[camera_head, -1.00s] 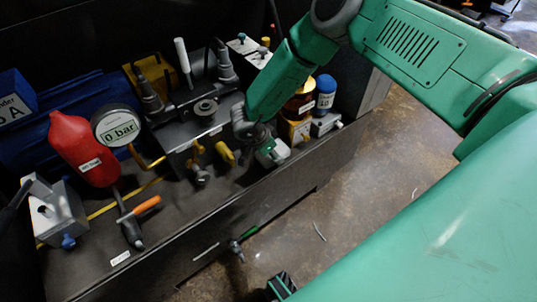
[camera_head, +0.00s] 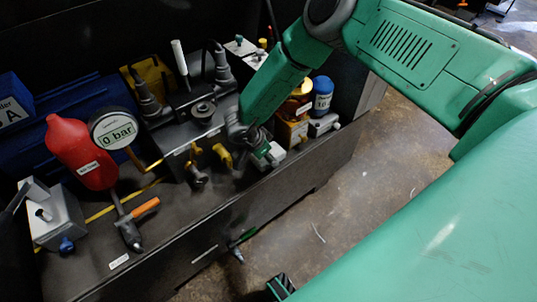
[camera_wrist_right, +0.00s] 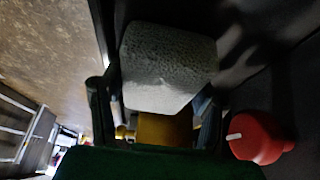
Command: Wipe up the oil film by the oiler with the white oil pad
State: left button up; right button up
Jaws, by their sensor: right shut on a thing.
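The white oil pad (camera_wrist_right: 168,68) fills the top middle of the right wrist view, held between the fingers of my right gripper (camera_wrist_right: 155,115). In the head view my right gripper (camera_head: 266,158) is low over the bench near its front edge; I cannot tell whether the pad touches the bench. I cannot tell which one is the oiler. I cannot make out the oil film. My left gripper is not clearly in view.
A 0 bar gauge (camera_head: 114,128), an orange-handled tool (camera_head: 132,228) and a grey box (camera_head: 52,218) occupy the bench's left. Yellow fittings (camera_head: 222,156) stand close left of my gripper. A blue-capped jar (camera_head: 322,92) stands right. The bench front (camera_head: 225,228) drops to the floor.

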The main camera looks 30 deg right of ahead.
jog(key=shift+s+a+f, duration=0.15)
jog(key=shift+a+f, duration=0.05)
jog(key=shift+a, duration=0.7)
jog(key=shift+d+r, duration=0.2)
jog(key=shift+d, duration=0.55)
jog(key=shift+d+p, duration=0.3)
notch_tip(320, 180, up, 14)
jog(key=p, duration=1.1)
jog(key=shift+p, duration=0.3)
